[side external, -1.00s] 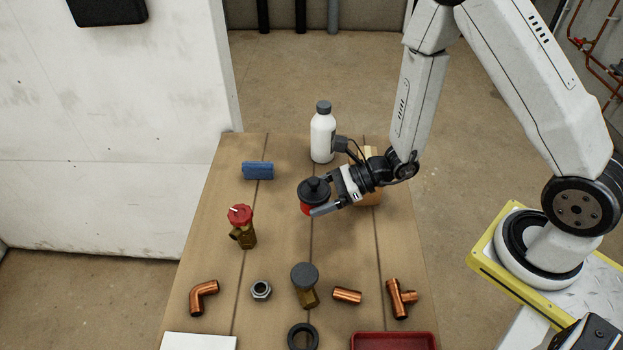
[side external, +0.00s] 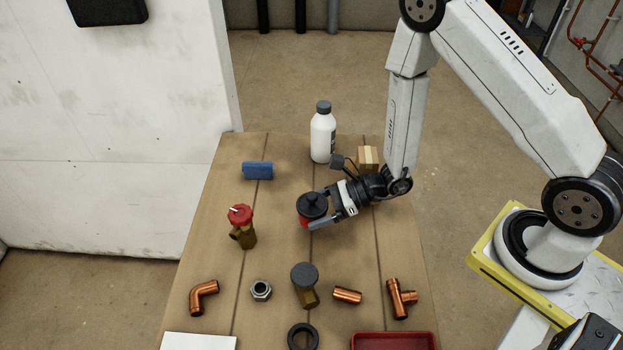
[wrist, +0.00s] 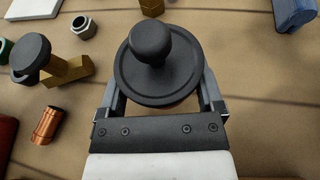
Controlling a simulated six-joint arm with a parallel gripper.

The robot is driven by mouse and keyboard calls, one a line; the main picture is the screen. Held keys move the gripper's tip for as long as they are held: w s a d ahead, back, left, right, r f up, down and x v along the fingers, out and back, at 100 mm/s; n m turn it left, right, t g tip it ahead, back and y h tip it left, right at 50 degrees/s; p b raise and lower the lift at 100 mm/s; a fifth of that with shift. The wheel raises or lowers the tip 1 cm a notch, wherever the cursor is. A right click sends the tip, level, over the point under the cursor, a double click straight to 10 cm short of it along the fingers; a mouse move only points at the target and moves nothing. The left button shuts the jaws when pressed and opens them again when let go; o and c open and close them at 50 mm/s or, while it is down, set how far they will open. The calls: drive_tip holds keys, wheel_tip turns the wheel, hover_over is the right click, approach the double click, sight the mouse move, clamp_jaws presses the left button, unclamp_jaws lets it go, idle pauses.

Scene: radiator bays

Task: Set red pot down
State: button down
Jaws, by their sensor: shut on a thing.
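The red pot (side external: 305,222) has a black lid with a round knob (side external: 312,198). In the side view it is near the middle of the table, and only a strip of its red side shows. My gripper (side external: 314,212) is shut on the pot from the right, with one finger along its near side. In the wrist view the black lid (wrist: 160,70) sits between the two fingers (wrist: 162,100) and hides most of the pot's body. The pot looks upright. I cannot tell whether its base touches the table.
A red-capped brass valve (side external: 241,226) stands left of the pot, and a dark-capped brass valve (side external: 305,285) stands nearer the front. Copper fittings (side external: 347,296) and a red tray (side external: 393,341) lie in front.

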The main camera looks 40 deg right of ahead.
drive_tip(key=shift+f, duration=0.1)
drive_tip(key=shift+f, duration=1.7)
drive_tip(key=shift+f, duration=0.1)
unclamp_jaws()
